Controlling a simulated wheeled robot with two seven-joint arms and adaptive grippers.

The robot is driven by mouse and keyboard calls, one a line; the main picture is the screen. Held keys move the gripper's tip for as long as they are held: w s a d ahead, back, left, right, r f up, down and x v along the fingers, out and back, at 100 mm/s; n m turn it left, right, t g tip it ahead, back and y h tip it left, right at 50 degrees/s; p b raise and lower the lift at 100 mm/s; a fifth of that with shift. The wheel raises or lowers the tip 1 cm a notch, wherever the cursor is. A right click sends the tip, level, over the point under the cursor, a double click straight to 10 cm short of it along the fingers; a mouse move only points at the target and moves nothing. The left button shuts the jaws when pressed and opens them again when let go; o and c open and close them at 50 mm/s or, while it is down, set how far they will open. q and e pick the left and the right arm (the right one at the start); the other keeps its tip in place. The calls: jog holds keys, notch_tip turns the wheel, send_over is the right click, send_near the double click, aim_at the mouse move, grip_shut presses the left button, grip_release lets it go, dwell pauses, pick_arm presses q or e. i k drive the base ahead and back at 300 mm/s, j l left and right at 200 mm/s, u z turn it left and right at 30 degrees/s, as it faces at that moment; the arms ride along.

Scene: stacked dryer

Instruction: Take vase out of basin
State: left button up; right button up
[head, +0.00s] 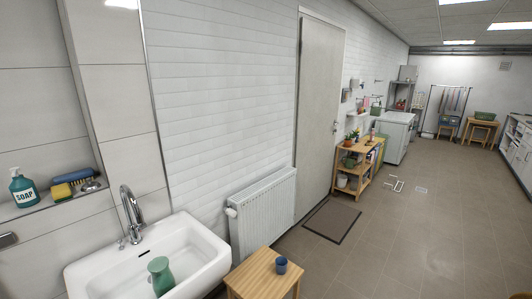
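A green vase (161,275) is inside the white basin (206,246) at the lower left of the head view. It seems to lean a little and its lower end reaches down into the basin. A chrome tap (131,212) rises at the basin's back edge, behind and left of the vase. Neither of my grippers shows in the head view.
A wooden stool (255,280) with a blue cup (281,265) stands right of the basin. A radiator (265,212) is on the wall; open floor (410,240) lies to the right.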

aim_at(163, 279)
jog(key=k+j+z, duration=0.1)
jog(key=j, duration=1.35)
